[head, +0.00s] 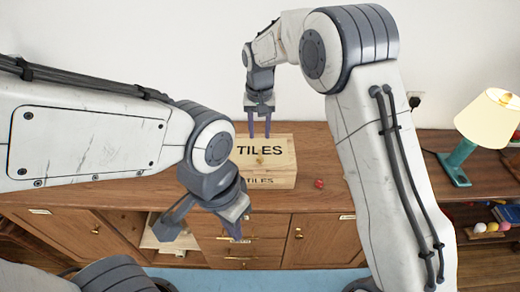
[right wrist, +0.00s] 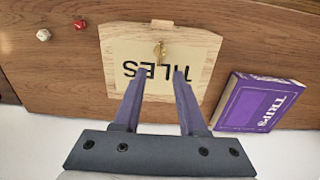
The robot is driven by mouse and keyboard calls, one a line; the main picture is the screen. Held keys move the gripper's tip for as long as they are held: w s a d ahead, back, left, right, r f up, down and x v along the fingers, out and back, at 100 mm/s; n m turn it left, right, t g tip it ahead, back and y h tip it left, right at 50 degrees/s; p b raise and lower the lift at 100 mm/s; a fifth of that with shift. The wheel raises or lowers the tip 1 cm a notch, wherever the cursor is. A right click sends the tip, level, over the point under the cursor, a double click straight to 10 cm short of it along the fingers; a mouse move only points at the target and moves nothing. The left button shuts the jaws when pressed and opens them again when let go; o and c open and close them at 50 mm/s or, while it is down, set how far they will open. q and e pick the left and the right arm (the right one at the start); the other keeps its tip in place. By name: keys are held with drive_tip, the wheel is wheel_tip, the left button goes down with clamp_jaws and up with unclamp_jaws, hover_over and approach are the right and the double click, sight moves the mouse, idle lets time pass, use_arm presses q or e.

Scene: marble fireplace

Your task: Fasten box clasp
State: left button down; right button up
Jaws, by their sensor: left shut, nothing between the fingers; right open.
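A pale wooden box (head: 285,170) marked TILES stands on the sideboard, and its lid looks closed. A small brass clasp (head: 259,159) shows near the lid's front edge. In the right wrist view the clasp (right wrist: 158,50) lies over the box's lid (right wrist: 205,50); I cannot tell if it is fastened. My right gripper (head: 260,136) is open and empty, its fingers pointing down at the back of the box. In its wrist view the fingertips (right wrist: 156,75) straddle the lettering, short of the clasp. My left gripper (head: 236,228) is shut and empty, low in front of the sideboard drawers.
A purple TRIPS box (right wrist: 258,101) lies near the tile box. A lamp (head: 480,125) stands at the right. The wall is close behind.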

sight(260, 154)
wheel_tip(260, 154, down, 9)
drive_tip(key=shift+p, duration=1)
clamp_jaws()
